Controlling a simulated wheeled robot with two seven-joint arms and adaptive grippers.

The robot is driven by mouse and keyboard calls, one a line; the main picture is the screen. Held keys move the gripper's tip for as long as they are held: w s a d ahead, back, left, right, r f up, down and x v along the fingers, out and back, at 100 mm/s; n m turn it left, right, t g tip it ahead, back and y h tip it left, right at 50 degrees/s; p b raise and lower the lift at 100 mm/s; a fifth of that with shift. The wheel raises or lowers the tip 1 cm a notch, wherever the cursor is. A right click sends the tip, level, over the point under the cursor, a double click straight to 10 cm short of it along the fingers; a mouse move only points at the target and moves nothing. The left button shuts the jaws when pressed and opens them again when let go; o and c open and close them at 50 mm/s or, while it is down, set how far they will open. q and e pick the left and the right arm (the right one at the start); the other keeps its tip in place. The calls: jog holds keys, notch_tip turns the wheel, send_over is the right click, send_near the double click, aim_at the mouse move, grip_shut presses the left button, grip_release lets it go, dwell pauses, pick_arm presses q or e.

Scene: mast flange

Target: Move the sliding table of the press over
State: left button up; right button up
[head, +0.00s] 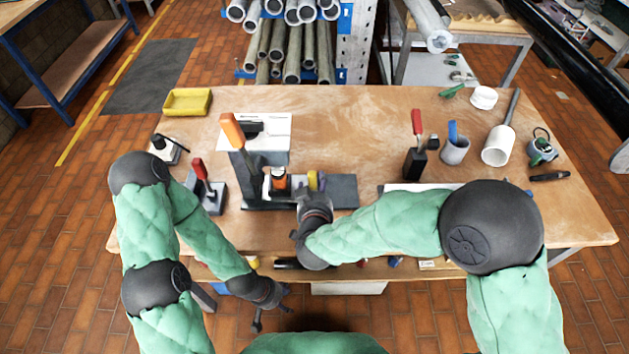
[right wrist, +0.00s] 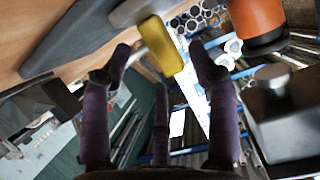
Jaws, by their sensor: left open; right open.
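The press (head: 243,165) stands left of centre on the workbench, with an orange-handled lever (head: 232,130). At its foot is the dark sliding table (head: 343,190), with an orange part (head: 280,182) on it and a yellow knob (head: 312,180) to the right. My right gripper (head: 315,197) is just in front of the yellow knob. In the right wrist view the yellow knob (right wrist: 160,45) shows beyond and between the open fingers (right wrist: 163,68); whether any finger touches it I cannot tell. My left gripper (head: 271,308) is open and empty, low in front of the bench.
On the workbench (head: 350,120), a red-handled clamp (head: 199,170) stands left of the press and another (head: 416,125) to the right. A yellow tray (head: 187,102) is at the back left. White cups, a grey cup and tools fill the right side.

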aim_at(315, 182)
jog(key=shift+b+x, duration=0.6)
jog(key=shift+x, duration=1.6)
grip_shut()
